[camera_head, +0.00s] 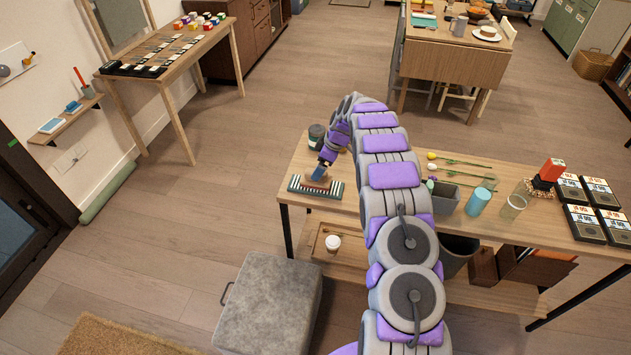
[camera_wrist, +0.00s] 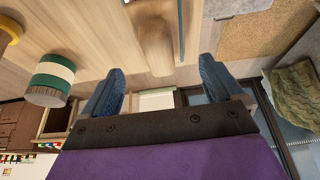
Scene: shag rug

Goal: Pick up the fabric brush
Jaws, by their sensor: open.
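The fabric brush appears as a smooth brown wooden body (camera_wrist: 153,40) in the wrist view, lying between and just beyond the two blue fingers. My gripper (camera_wrist: 162,70) is open, with a finger on each side of the brush's line and no visible grip on it. In the head view my gripper (camera_head: 319,172) points down over the left end of the wooden workbench (camera_head: 350,199). The brush (camera_head: 322,184) is partly hidden under it there, on a striped mat (camera_head: 296,185). Contact between fingers and brush cannot be told.
A dark jar (camera_head: 316,134) stands close behind the gripper; a green-and-white banded jar (camera_wrist: 52,78) shows in the wrist view. A grey ottoman (camera_head: 268,300) and the tan rug (camera_head: 120,338) are in front. Cups and boxes occupy the bench's right side.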

